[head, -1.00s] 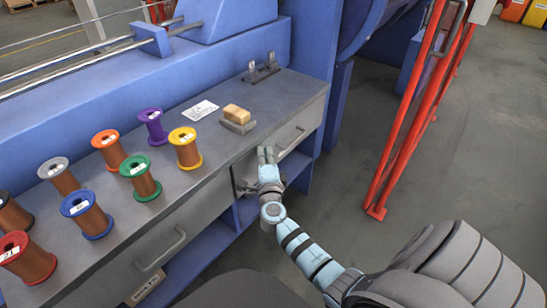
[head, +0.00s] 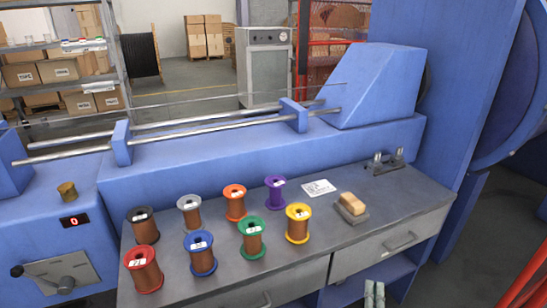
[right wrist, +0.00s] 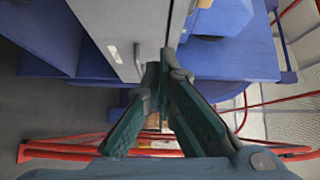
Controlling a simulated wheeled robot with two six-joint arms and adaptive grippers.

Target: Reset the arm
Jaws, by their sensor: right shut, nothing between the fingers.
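My right gripper (head: 374,294) shows at the bottom edge of the head view, with only its fingertips in frame. The fingertips are close together and hold nothing. It is in front of the grey workbench (head: 335,230), below the right drawer (head: 385,250), apart from the spools on top. In the right wrist view the dark green fingers (right wrist: 160,72) meet near a grey drawer front with a handle (right wrist: 139,61). My left gripper is in neither view.
Several copper-wire spools with coloured flanges, such as the yellow one (head: 298,224), stand on the bench. A tan block (head: 352,203) sits on a grey holder beside a white card (head: 318,188). Red rails (head: 528,285) rise at the right.

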